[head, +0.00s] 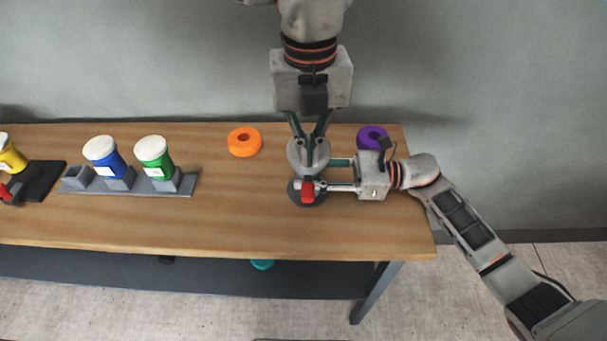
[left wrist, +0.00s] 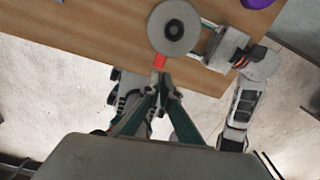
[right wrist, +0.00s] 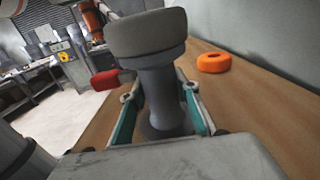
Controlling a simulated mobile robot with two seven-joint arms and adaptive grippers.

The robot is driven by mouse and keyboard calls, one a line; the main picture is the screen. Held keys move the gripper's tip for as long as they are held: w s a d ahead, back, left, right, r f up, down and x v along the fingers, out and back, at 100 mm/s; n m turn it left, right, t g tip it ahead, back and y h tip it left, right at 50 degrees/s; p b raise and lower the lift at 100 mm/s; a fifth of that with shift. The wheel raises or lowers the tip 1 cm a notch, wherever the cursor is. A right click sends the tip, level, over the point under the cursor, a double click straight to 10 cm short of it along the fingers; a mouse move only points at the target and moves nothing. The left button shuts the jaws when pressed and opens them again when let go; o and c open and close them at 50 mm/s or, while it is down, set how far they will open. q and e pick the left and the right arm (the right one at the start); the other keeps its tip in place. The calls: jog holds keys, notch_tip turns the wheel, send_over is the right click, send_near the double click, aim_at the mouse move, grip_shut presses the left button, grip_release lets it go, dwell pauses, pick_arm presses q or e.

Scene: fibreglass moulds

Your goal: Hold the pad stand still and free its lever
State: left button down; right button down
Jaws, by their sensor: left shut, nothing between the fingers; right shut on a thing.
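The grey pad stand (head: 294,158) stands upright near the table's right end, with a round pad on a narrower post; it also shows in the left wrist view (left wrist: 190,38). Its red lever (head: 307,192) sticks out on the table's front side, and in the right wrist view (right wrist: 104,82) it points left. My right gripper (head: 331,175) is shut around the post (right wrist: 158,92) below the pad. My left gripper (head: 310,158) is shut and empty, pointing down over the stand. In the left wrist view its closed tips (left wrist: 162,82) lie close to the lever; contact cannot be told.
An orange ring (head: 244,142) and a purple ring (head: 371,137) lie at the back of the table (head: 230,215). Blue (head: 104,158) and green (head: 155,158) jars stand tilted in a grey rack, with a yellow jar (head: 11,156) farther left. The table middle is clear.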

pick_arm(q)
jog(key=a+f+m+h, duration=0.3)
jog(key=a+m+h, duration=0.5)
jog(key=a+m, duration=0.7)
jog(key=m, duration=0.4)
jog(key=shift+a+h, duration=0.25)
jog(key=shift+h, duration=0.15)
jog(key=x, duration=1)
jog(key=shift+d+f, duration=0.2)
jog(key=shift+w+d+r, duration=0.1)
jog(key=shift+d+r, duration=0.05)
jog(key=shift+d, duration=1.65)
